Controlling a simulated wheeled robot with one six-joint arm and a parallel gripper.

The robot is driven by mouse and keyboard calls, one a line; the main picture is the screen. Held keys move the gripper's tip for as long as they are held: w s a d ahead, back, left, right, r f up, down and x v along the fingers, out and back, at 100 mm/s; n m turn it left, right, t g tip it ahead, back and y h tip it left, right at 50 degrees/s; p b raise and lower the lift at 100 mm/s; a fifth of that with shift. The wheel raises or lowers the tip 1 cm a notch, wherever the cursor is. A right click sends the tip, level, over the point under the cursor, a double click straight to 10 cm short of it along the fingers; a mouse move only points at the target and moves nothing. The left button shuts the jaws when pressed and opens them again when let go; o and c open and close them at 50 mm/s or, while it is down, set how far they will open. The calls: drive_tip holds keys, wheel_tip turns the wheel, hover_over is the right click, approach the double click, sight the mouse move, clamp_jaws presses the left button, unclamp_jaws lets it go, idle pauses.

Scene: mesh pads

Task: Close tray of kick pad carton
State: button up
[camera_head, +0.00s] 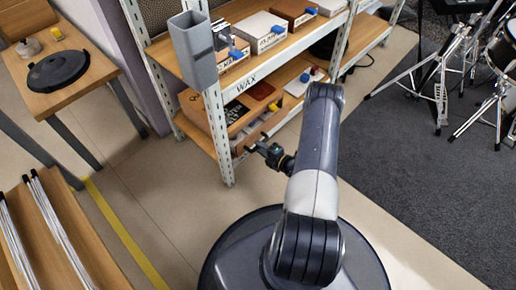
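My gripper (257,148) is small and dark in the picture, in front of the lower shelf of the rack. Its fingertips are close to the front of a brown carton (252,136) at the left end of that shelf. I cannot tell whether they touch it or whether the fingers are apart. Several cartons with blue tabs and lettered fronts stand on the rack. The lettering is too small to read surely, so I cannot tell which one is the kick pad carton. How far any tray stands out is also unclear.
The rack's white post (219,139) stands just left of my gripper. A grey bin (194,52) hangs on the rack above. A wooden table (88,88) with a black round pad (58,71) is at left. Metal stands (440,88) are at right. The floor (160,190) before the rack is clear.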

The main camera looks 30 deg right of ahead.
drive_tip(key=shift+x, duration=1)
clamp_jaws()
